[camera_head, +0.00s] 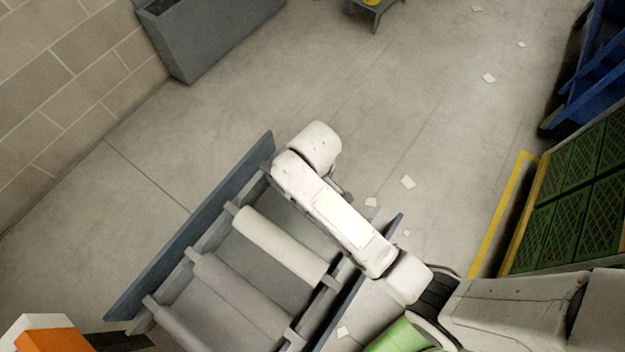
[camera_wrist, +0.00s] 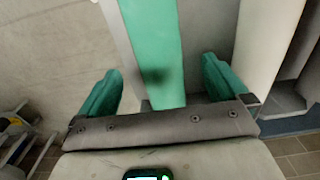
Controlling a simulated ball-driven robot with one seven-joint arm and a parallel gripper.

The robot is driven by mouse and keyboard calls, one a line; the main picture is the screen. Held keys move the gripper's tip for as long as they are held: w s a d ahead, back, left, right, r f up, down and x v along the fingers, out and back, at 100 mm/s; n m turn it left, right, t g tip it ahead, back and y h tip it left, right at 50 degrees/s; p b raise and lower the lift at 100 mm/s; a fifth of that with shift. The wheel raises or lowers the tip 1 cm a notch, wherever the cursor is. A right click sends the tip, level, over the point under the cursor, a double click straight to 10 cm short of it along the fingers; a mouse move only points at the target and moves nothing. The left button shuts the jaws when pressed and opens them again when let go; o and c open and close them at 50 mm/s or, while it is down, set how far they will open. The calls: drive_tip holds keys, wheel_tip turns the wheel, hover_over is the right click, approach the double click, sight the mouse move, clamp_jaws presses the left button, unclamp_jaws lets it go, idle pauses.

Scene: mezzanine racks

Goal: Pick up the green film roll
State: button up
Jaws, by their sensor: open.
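The green film roll (camera_wrist: 152,40) runs down from the top edge in the wrist view, as a long green band between my fingers. A dark shadow lies on it. My gripper (camera_wrist: 162,70) is open, with one teal finger to each side of the roll and a gap on both sides. I cannot tell how far the fingertips are above it. In the head view my arm hides the gripper and this roll.
The grey rack (camera_head: 190,235) holds several pale rolls, one (camera_head: 280,245) beside my arm. A pale roll (camera_wrist: 268,50) also shows right of the green one. A green rounded thing (camera_head: 397,338) is at the bottom edge. Green crates (camera_head: 575,195) stand right. The floor beyond is mostly clear.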

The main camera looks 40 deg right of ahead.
drive_tip(key=shift+w+d+f, duration=0.1)
drive_tip(key=shift+w+f, duration=0.05)
drive_tip(key=shift+f, duration=3.5)
clamp_jaws()
drive_tip(key=shift+r, duration=0.1)
